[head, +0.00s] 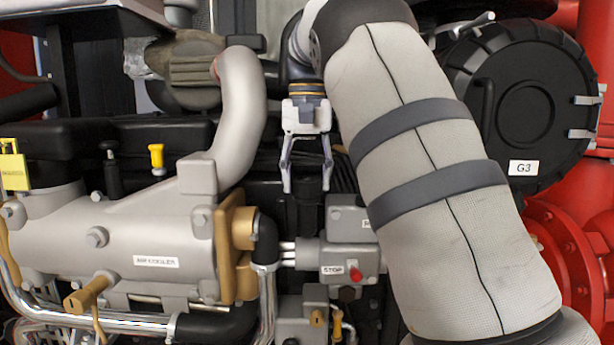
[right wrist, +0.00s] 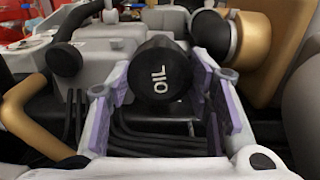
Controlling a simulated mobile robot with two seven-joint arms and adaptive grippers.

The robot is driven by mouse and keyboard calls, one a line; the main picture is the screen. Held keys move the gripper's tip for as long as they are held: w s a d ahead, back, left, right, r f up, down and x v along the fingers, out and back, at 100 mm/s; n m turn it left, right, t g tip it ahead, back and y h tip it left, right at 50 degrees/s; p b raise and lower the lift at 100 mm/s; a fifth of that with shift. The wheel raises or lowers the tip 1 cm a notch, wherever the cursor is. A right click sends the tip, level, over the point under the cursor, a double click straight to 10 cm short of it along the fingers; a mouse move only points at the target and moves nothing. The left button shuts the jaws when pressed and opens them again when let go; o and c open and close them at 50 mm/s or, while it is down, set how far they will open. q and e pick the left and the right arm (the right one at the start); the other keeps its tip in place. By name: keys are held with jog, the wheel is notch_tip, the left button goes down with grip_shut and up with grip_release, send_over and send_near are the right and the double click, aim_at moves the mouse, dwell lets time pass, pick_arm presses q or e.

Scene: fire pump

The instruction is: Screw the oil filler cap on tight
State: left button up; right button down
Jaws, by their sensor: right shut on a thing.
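The oil filler cap (right wrist: 162,72) is a black cylinder with "OIL" in white letters, seen in the right wrist view between the purple-padded fingers of my right gripper (right wrist: 162,108). The right gripper is shut on it. The lettering is tilted. What lies under the cap is hidden, so I cannot tell how it sits on a filler neck. In the head view my right gripper (head: 308,188) hangs at the centre over the dark engine top, and the cap does not stand out there against the black. My left gripper is not in view.
The grey air cooler (head: 140,240) and a curved silver pipe (head: 240,110) lie left of the gripper. A grey box (head: 345,258) with a red STOP knob is just below. A round black housing (head: 530,110) marked G3 and red pipework (head: 570,250) are at the right.

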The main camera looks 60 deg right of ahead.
jog(key=m, duration=0.2)
jog(key=shift+r+m, duration=0.1)
jog(key=shift+m, duration=0.3)
jog(key=m, duration=0.3)
jog(key=shift+m, duration=0.3)
jog(key=m, duration=0.6)
jog(key=shift+m, duration=0.4)
jog(key=c, duration=0.9)
grip_release()
jog(key=shift+o, duration=0.9)
jog(key=shift+o, duration=0.2)
